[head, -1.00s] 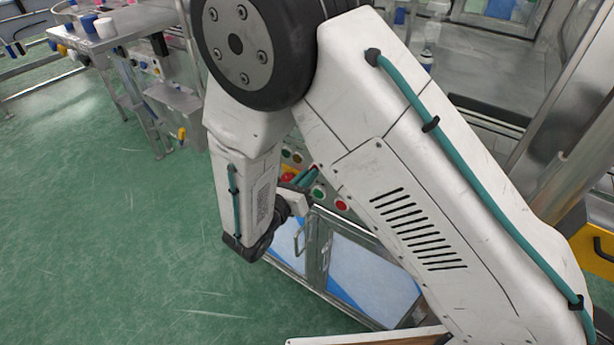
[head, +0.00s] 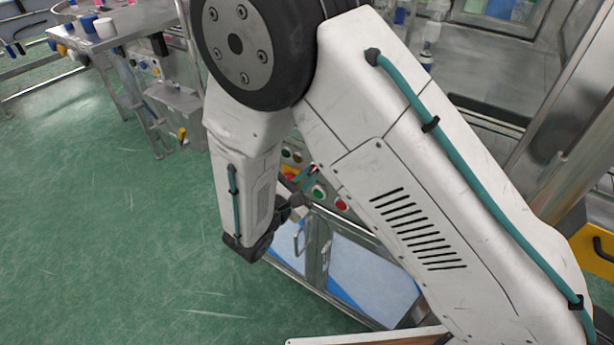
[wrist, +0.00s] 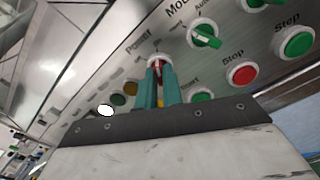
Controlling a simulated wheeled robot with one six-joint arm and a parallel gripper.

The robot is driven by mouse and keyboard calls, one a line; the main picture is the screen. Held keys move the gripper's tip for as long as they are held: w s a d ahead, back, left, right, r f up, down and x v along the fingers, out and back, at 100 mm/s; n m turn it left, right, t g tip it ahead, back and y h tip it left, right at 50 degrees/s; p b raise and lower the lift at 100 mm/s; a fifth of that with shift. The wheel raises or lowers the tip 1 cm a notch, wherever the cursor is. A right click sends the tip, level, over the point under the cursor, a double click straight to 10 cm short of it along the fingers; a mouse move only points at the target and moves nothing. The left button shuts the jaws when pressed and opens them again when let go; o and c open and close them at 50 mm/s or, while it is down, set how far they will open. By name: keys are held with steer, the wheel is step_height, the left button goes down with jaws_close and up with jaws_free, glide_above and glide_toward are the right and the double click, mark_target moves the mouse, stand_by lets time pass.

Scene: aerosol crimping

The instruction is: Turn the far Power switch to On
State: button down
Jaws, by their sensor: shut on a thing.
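The Power switch (wrist: 156,61) is a small knob with a red and white face under the "Power" label on the grey control panel (wrist: 270,18). My gripper (wrist: 157,72) has its two teal fingers shut on the knob, one on each side. The fingers hide most of the knob, and I cannot tell for sure which mark it points to. In the head view my gripper (head: 306,177) shows only in part beside my arm, at the panel.
The green Mode switch (wrist: 205,37) is just right of the Power switch. A red Stop button (wrist: 243,74), a green button (wrist: 202,97) and a green Step button (wrist: 297,43) sit close by. Lamps (wrist: 118,99) are to the left. Cabinet doors (head: 318,250) lie below the panel.

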steer(key=shift+m, duration=0.3)
steer(key=c, duration=1.5)
jaws_free()
steer(key=shift+c, duration=0.2)
steer(key=v, duration=0.7)
steer(key=shift+s+a, duration=0.25)
steer(key=shift+s, duration=0.1)
